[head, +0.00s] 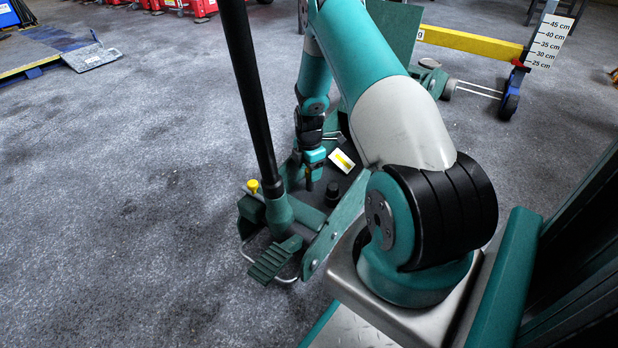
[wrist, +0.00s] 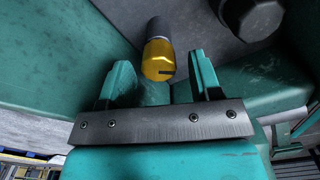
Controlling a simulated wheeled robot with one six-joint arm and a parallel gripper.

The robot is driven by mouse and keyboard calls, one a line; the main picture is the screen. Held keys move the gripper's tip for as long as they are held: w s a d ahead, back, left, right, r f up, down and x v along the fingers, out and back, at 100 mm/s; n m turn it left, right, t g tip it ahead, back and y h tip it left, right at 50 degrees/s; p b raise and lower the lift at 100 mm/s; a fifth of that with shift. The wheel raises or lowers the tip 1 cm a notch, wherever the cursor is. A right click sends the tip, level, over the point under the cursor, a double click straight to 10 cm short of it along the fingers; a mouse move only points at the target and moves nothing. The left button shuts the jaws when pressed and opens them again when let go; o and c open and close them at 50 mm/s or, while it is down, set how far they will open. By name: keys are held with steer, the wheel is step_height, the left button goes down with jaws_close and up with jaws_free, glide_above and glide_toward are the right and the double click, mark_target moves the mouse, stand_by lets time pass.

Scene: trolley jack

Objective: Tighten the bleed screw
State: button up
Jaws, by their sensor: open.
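A yellow-ended cylinder with a dark slot mark and a dark grey shank, apparently the bleed screw (wrist: 159,58), shows in the wrist view, beyond and between the two teal fingers of my gripper (wrist: 159,75). The fingers are apart, with a clear gap on both sides of the yellow part; I see no contact. In the head view my gripper (head: 311,177) points down into the green jack body (head: 325,222), right of the black handle; the screw cannot be made out there.
The tall black jack handle (head: 250,95) stands left of my gripper. A small yellow knob (head: 253,186) sits at the jack's left side. A dark round cap (head: 333,190) is right of my gripper; a dark hexagonal part (wrist: 254,16) shows in the wrist view.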

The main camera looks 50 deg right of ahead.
steer(key=shift+f, duration=0.45)
steer(key=c, duration=0.9)
steer(key=shift+c, duration=0.2)
